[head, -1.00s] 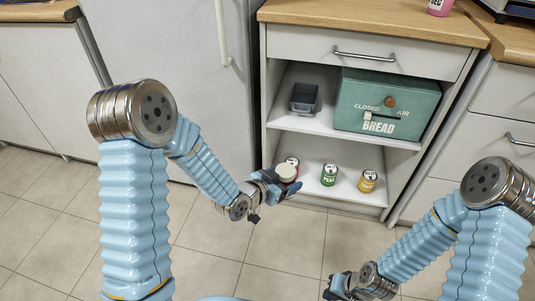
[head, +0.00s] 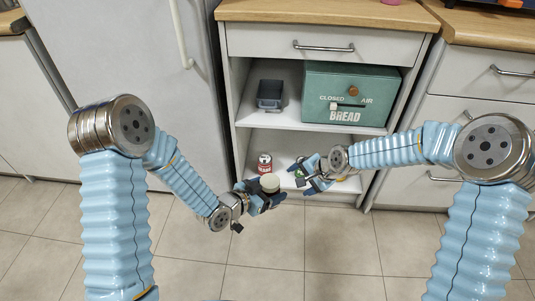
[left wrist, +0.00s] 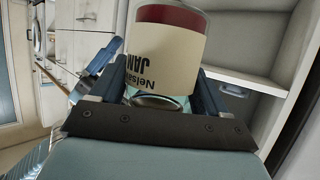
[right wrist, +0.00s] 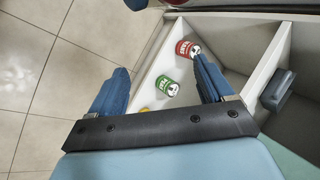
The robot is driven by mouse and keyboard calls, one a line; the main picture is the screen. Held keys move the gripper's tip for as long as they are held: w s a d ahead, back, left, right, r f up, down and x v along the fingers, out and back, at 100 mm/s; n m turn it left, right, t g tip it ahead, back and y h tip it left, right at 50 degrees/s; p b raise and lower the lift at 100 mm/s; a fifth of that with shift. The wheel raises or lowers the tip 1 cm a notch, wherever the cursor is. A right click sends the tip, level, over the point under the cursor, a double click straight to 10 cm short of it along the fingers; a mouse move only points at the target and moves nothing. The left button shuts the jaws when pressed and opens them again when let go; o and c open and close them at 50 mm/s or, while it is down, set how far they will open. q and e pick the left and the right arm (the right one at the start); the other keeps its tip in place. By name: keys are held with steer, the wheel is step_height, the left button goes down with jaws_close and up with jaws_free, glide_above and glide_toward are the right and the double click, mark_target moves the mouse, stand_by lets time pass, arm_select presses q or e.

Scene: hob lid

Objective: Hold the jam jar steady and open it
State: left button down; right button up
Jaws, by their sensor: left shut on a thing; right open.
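The jam jar (head: 270,184) is in my left gripper (head: 266,195), which is shut on it in front of the lower shelf. Its pale top faces the head camera. In the left wrist view the jar (left wrist: 165,50) shows a cream label, with upside-down lettering reading JAM, and a dark red band. The left fingers (left wrist: 160,90) lie on both sides of it. My right gripper (head: 305,181) is open and empty, just right of the jar and apart from it. In the right wrist view its fingers (right wrist: 162,85) are spread wide with nothing between them.
A red can (head: 265,163) stands on the lower shelf behind the jar. A green can (right wrist: 167,86) and a yellow can (right wrist: 146,109) stand there too, partly hidden by my right gripper in the head view.

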steer(key=w+a+r+m, duration=0.1)
steer(key=w+a+r, duration=0.25)
steer(key=r, duration=0.55)
step_height(320, 180, up, 4)
steer(key=g+h, duration=0.4)
steer(key=h, duration=0.1)
glide_above(267, 179)
steer(key=shift+w+d+r, duration=0.1)
steer(key=shift+w+d, duration=0.05)
steer(key=shift+w, duration=0.15)
steer(key=shift+s+r, duration=0.1)
steer(key=shift+s, duration=0.1)
steer(key=shift+s+f+h, duration=0.15)
steer(key=shift+f+h, duration=0.05)
steer(key=shift+h, duration=0.1)
step_height(267, 179, down, 8)
steer(key=shift+r, duration=0.25)
